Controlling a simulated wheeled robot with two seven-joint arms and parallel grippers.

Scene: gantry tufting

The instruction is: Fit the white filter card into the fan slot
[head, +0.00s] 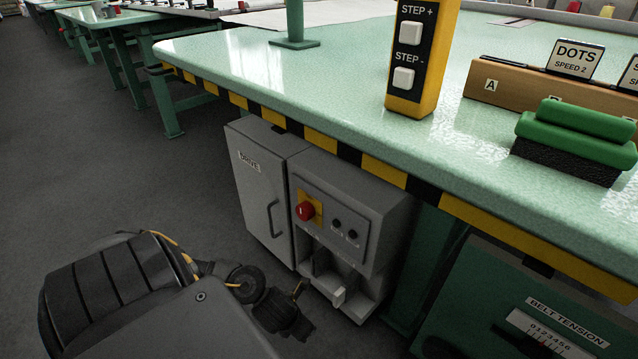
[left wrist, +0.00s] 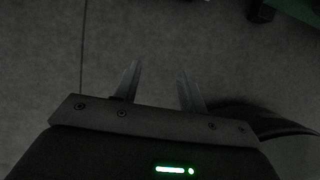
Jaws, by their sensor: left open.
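A small white piece (head: 339,297) shows at the front of the open bay in the grey control box (head: 352,205) under the table. I cannot tell whether it is the filter card. Dark openings (head: 322,268) lie in that bay, below the red knob; which one is the fan slot is not clear. My left gripper is open and empty in the left wrist view (left wrist: 157,82), with bare grey floor beyond its fingers. In the head view my left arm comes in low at the left, in front of the cabinet, and its fingers are hard to make out. My right gripper is not in view.
A grey cabinet marked DRIVE (head: 255,190) stands left of the control box. The green table (head: 300,75) overhangs both with a striped edge. A green BELT TENSION panel (head: 490,300) is at the right. The floor (head: 110,180) at the left is clear.

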